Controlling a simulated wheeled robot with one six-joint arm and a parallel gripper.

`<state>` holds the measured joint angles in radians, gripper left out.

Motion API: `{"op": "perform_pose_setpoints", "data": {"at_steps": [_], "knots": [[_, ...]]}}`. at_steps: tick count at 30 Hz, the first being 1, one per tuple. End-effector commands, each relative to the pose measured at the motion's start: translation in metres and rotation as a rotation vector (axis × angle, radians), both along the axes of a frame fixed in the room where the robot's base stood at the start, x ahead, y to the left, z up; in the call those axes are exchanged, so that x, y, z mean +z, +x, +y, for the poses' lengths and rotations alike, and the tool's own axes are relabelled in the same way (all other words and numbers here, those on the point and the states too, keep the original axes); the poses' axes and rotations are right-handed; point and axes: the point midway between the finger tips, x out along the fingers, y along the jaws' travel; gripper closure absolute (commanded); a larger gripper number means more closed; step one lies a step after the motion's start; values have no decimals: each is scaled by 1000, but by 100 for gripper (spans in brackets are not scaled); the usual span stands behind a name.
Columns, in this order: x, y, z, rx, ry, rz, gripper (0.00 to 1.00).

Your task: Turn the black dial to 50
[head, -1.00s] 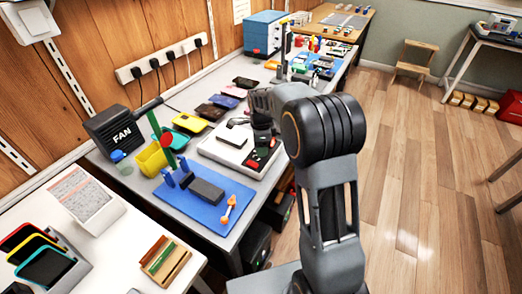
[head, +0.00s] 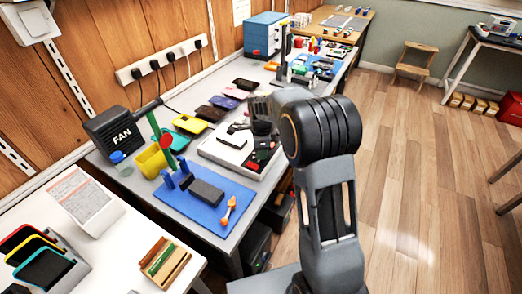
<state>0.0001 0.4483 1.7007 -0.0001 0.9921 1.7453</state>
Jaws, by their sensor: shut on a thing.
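My gripper (head: 263,140) reaches down over the right part of a pale grading panel (head: 212,152) on the long workbench. The fingers are dark and small in the head view, and they are shut. The black dial cannot be made out apart from the dark fingers, which cover the spot they close on. Its scale and its setting cannot be read. Small red and green parts (head: 254,165) show on a dark area of the panel just below the gripper.
A blue mat (head: 225,222) with a dark block (head: 206,194) and an orange-ended tool (head: 229,208) lies nearer. Several phones (head: 188,124) lie along the bench behind the panel. A black FAN box (head: 118,133) stands at left. Open floor lies to the right.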

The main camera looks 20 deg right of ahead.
Motion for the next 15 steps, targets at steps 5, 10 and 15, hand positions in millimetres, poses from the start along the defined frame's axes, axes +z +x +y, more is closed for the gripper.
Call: {"op": "perform_pose_setpoints", "data": {"at_steps": [5,10,15], "knots": [[0,0,0,1,0,1,94],[0,0,0,25,0,1,94],[1,0,0,107,0,2,94]]}}
